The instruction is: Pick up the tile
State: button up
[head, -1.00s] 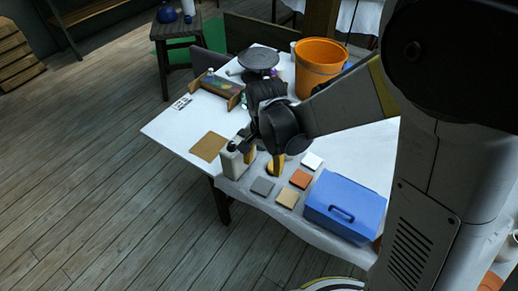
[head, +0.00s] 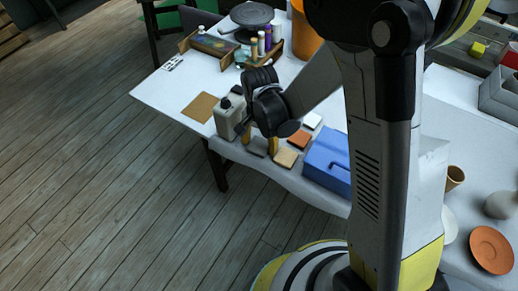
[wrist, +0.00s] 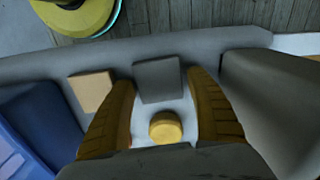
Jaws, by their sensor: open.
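Several square tiles lie near the table's front edge: a grey tile (head: 257,147), a tan tile (head: 286,158), an orange tile (head: 299,139) and a white tile (head: 312,121). My gripper (head: 260,142) is open and points down at the grey tile. In the wrist view the grey tile (wrist: 158,84) shows between my two yellow fingertips (wrist: 161,78), with a gap on each side. The tan tile (wrist: 91,90) lies outside the left finger. I cannot tell how high the fingertips are above the table. The gripper partly hides the grey tile in the head view.
A blue box (head: 327,165) is to the right, past the tiles. A round yellow object (wrist: 166,128) lies behind the grey tile, between the fingers. A brown sheet (head: 201,107) lies flat farther left.

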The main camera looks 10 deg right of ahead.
jog(key=c, duration=1)
jog(key=shift+r, duration=0.1)
